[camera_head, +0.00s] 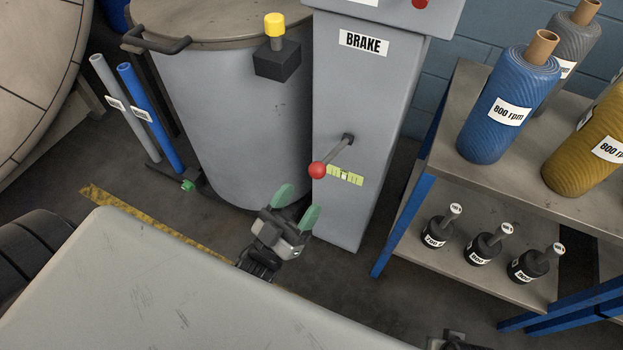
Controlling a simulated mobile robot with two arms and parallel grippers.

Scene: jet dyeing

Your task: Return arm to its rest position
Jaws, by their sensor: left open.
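My left gripper (296,208) is open and empty, with two green fingertips spread apart and pointing up and away. It is in front of the grey brake cabinet (345,110), low and to the left of the lever. The brake lever (318,170) has a red ball knob and sticks out from the cabinet's front, tilted down to the left. The gripper is apart from the knob in the picture. A yellow-green marked plate (345,176) is beside the knob. My right gripper's fingers do not show.
A big grey drum (220,110) with a yellow-topped black box (276,60) stands left of the cabinet. Blue and grey tubes (148,115) lean further left. At right, a blue-legged shelf (452,150) holds yarn cones (505,118) above and several black weights (483,246) below.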

